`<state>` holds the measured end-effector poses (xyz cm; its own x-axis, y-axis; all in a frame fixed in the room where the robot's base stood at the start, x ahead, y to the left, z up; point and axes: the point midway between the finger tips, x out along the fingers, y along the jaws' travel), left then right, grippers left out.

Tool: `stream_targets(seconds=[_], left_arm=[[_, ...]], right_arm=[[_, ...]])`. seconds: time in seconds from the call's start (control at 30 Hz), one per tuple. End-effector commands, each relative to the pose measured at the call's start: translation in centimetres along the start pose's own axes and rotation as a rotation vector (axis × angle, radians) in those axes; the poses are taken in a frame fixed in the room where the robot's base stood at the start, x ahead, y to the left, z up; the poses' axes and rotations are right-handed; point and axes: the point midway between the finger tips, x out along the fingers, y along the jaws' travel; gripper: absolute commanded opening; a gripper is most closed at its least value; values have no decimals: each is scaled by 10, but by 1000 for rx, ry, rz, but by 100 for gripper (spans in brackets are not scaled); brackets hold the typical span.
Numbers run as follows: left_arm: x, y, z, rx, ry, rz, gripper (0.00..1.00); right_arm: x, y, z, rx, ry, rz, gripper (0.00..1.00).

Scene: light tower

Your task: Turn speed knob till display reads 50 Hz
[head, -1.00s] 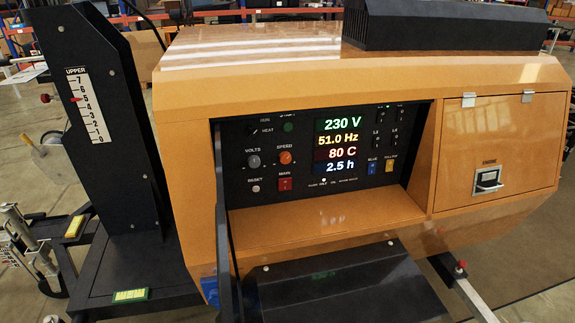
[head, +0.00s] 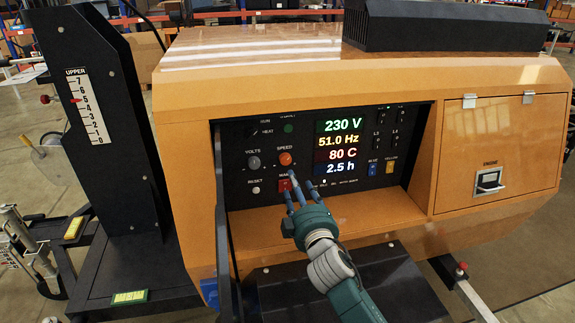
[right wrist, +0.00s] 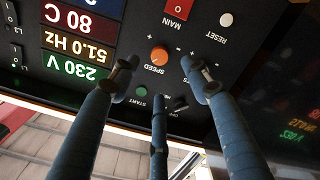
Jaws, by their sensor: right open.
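The orange speed knob (head: 285,158) sits on the black control panel, right of the grey volts knob (head: 253,162). The display (head: 338,140) reads 230 V, 51.0 Hz, 80 C and 2.5 h. My right gripper (head: 294,180) is just below the speed knob in the head view, its fingers pointing at the panel and partly covering the red main switch (head: 284,185). In the right wrist view, upside down, the speed knob (right wrist: 159,55) shows between the spread, empty fingers (right wrist: 160,85), with no finger closed on it. My left gripper is not in view.
The panel is recessed in an orange housing (head: 190,110) with a ledge (head: 390,208) below it. An open black door (head: 222,230) stands at the recess's left edge. A green start button (right wrist: 141,91) and a white reset button (right wrist: 226,19) are near the knob.

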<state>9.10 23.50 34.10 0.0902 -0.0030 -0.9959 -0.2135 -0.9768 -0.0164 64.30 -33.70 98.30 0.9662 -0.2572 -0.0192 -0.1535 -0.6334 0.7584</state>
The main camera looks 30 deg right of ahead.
Motion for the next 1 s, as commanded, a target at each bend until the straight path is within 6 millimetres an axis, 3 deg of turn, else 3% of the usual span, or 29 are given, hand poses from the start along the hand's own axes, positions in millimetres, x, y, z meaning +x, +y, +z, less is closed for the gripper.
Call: stream_targets(seconds=[0.17, 0.6, 0.8, 1.0], left_arm=[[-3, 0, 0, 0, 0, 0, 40], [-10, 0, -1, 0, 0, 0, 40], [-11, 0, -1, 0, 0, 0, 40], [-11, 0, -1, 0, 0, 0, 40]], right_arm=[[18, 5, -6, -16, 20, 13, 47], [95, 5, -6, -13, 17, 10, 47], [109, 4, -6, -12, 16, 9, 47], [111, 4, -6, -11, 17, 9, 47]])
